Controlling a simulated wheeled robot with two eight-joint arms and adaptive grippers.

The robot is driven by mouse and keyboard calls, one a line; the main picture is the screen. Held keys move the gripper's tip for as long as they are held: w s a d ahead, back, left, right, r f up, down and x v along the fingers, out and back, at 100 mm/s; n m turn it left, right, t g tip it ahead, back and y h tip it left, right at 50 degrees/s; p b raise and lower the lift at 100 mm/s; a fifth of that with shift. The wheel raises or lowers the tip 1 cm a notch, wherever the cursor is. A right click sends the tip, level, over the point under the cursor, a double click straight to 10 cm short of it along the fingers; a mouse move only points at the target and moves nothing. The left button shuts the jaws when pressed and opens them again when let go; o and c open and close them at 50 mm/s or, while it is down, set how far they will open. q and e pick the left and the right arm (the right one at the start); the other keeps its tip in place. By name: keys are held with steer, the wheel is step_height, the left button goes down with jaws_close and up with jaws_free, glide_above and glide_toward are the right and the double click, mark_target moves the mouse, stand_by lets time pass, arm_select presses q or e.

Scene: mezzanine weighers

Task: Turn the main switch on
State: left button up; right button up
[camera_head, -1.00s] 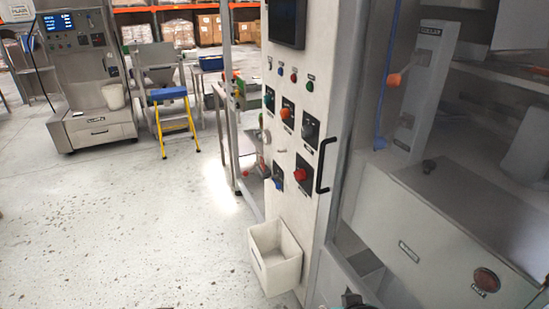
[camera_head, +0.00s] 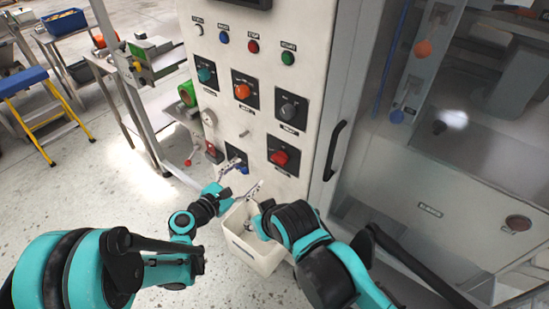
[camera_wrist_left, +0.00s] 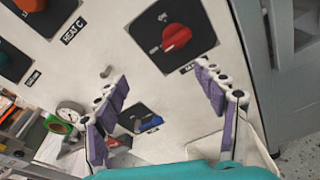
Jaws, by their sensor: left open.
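The red rotary switch (camera_head: 280,157) sits on a black plate low on the pale control panel. In the left wrist view the red switch (camera_wrist_left: 176,37) has "ON" above it and a label starting "MA", partly hidden by a finger. My left gripper (camera_head: 243,178) is open and empty, below and left of the red switch. In the left wrist view its purple-padded fingers (camera_wrist_left: 158,95) stand apart, with a blue knob (camera_wrist_left: 148,123) showing between them. My right arm reaches in at lower centre, right of the left gripper; its fingers cannot be made out.
A white bin (camera_head: 262,255) hangs at the panel's foot, partly behind my arms. A black handle (camera_head: 334,150) stands right of the red switch. Orange (camera_head: 243,91), grey (camera_head: 288,108) and teal (camera_head: 205,74) knobs sit above. A gauge (camera_head: 209,118) is on the left edge.

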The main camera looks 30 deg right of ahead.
mark_target(277, 162)
arm_select(q)
steer(key=d+n, duration=0.1)
steer(key=d, duration=0.2)
steer(key=w+d+f+n+h, duration=0.1)
steer(key=d, duration=0.3)
steer(key=d+f+n+h, duration=0.1)
steer(key=d+n, duration=0.1)
steer(key=d, duration=0.2)
steer(key=shift+w+d, duration=0.2)
steer(key=shift+w, duration=0.05)
steer(key=c, duration=1.2)
